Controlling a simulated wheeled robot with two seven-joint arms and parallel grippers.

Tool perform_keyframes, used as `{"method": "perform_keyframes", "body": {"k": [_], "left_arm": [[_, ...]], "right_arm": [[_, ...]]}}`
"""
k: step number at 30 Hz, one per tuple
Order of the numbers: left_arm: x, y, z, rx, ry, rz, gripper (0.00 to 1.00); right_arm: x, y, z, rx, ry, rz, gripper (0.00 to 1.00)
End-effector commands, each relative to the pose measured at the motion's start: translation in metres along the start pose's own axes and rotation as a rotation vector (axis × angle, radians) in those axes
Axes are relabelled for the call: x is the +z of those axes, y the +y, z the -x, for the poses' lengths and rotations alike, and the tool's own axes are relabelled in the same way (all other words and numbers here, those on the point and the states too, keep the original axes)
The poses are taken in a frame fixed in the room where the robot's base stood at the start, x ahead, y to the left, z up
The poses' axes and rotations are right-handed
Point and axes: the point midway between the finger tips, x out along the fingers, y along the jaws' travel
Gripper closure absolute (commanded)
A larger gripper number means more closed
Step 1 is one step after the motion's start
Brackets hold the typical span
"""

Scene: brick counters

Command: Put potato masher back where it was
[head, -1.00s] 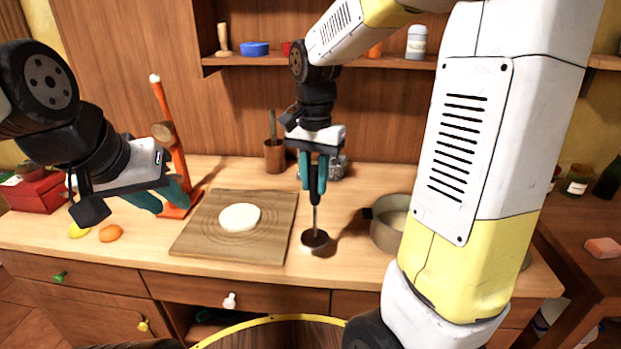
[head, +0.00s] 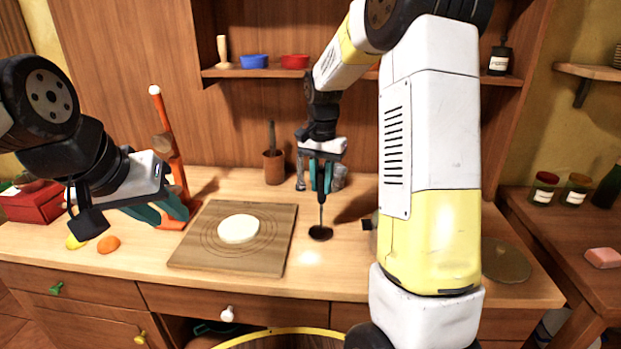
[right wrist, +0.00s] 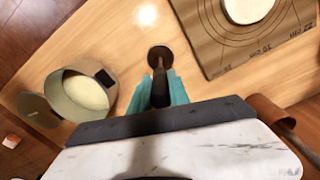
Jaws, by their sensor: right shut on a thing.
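The potato masher (head: 321,213) has a black handle, a thin shaft and a dark round head. My right gripper (head: 320,187) is shut on its handle and holds it upright, head down, at the counter right of the cutting board. I cannot tell whether the head touches the counter. In the right wrist view the masher (right wrist: 159,58) points away between the teal fingers (right wrist: 160,88). My left gripper (head: 158,210) is open and empty, at the left above the counter.
The cutting board (head: 190,258) bears a pale round disc (head: 239,229). A pot (right wrist: 66,99) with pale contents stands beside the masher, mostly hidden by my right arm in the head view. A brown holder (head: 273,168) and an orange stand (head: 172,150) are at the back.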

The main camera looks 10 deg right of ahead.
Motion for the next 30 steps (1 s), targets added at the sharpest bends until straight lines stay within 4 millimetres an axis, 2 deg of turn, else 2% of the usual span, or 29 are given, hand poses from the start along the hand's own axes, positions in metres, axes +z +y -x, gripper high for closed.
{"method": "perform_keyframes", "body": {"k": [8,9,12,23,26,30], "left_arm": [[0.0,0.0,0.0,0.0,0.0,0.0,0.68],[0.0,0.0,0.0,0.0,0.0,0.0,0.68],[0.0,0.0,0.0,0.0,0.0,0.0,0.68],[0.0,0.0,0.0,0.0,0.0,0.0,0.68],[0.0,0.0,0.0,0.0,0.0,0.0,0.68],[0.0,0.0,0.0,0.0,0.0,0.0,0.68]], "right_arm": [[0.0,0.0,-0.002,0.0,0.0,0.0,1.0],[0.0,0.0,-0.003,0.0,0.0,0.0,0.76],[0.0,0.0,-0.002,-0.001,0.001,0.0,0.56],[0.0,-0.001,0.0,-0.001,0.002,0.0,0.56],[-0.001,-0.001,0.01,-0.003,0.004,0.0,0.56],[-0.001,-0.001,0.036,-0.005,0.006,0.0,0.56]]}}
